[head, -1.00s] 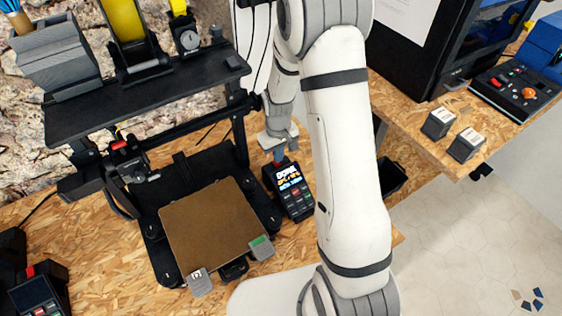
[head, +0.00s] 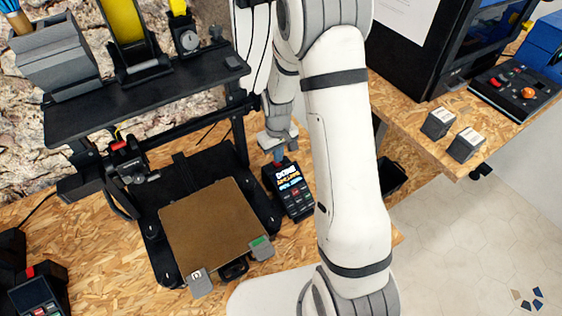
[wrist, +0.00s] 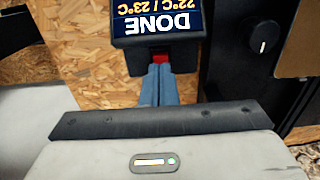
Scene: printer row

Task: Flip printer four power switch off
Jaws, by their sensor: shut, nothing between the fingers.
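The printer's control box (head: 291,190) stands on the wooden bench to the right of the print bed, its screen lit. In the wrist view its screen (wrist: 160,22) reads DONE and 22°C / 23°C, upside down. A red power switch (wrist: 161,58) shows at the box's near edge in that view. My gripper (wrist: 158,78) is shut and empty, its blue-grey fingertips at the red switch; whether they touch it I cannot tell. In the head view the gripper (head: 278,156) is at the box's back end. The switch's tilt is hidden by the fingertips.
The printer's brown bed (head: 214,228) and black frame (head: 240,130) stand close on the left. A black bin (head: 391,176) is to the right, behind my arm. Another control box (head: 36,298) is at lower left.

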